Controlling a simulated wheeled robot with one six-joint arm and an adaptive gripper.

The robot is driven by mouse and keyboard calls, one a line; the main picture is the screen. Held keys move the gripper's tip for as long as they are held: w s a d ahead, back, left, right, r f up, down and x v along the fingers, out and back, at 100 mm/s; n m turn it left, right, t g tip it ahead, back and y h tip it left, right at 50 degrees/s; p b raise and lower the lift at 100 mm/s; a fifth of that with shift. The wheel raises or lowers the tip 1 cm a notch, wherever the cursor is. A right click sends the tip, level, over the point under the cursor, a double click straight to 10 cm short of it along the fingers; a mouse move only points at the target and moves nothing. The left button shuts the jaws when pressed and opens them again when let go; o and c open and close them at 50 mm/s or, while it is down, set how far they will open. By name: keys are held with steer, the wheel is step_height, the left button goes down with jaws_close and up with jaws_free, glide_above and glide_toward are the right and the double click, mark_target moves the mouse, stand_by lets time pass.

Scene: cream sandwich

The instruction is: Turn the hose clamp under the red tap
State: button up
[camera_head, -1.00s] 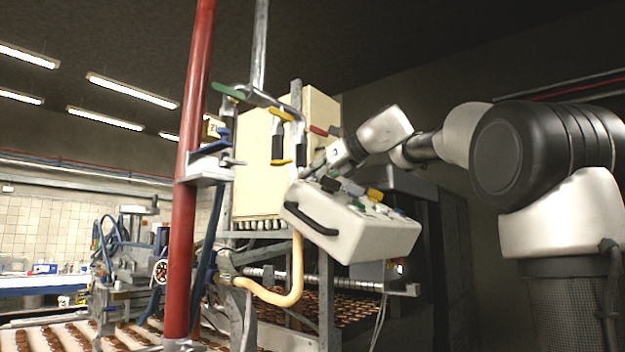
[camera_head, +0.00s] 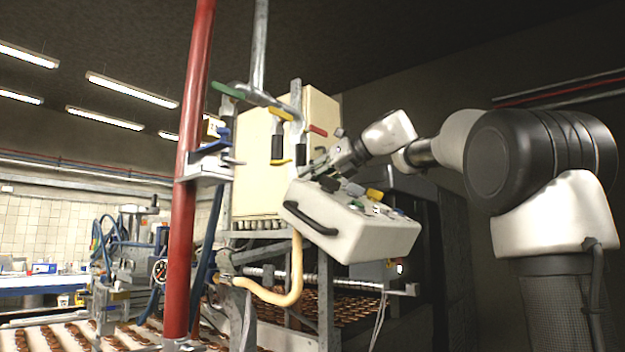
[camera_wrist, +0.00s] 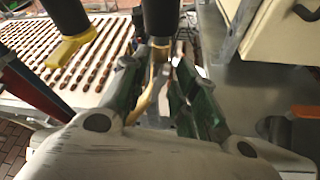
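The red tap handle (camera_head: 318,130) sits at the top right of the pipe assembly in the head view. A black sleeve (camera_head: 301,155) hangs below it. In the wrist view a black sleeve (camera_wrist: 161,18) ends in a narrow brownish band (camera_wrist: 160,42), which may be the hose clamp; its lever is not clear. My gripper (camera_head: 316,170) is beside the lower end of the sleeve, under the red tap. In the wrist view, my gripper (camera_wrist: 155,68) has its green fingers apart, with the band near and between their tips. I cannot tell whether they touch it.
A second black sleeve (camera_head: 277,147) with a yellow clamp (camera_head: 281,161) hangs to the left; this clamp also shows in the wrist view (camera_wrist: 70,46). A red post (camera_head: 188,180) stands left, a cream box (camera_head: 255,175) behind. A white case (camera_head: 345,232) is below my gripper.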

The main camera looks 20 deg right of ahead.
steer(key=v, duration=1.2)
steer(key=shift+a, duration=0.15)
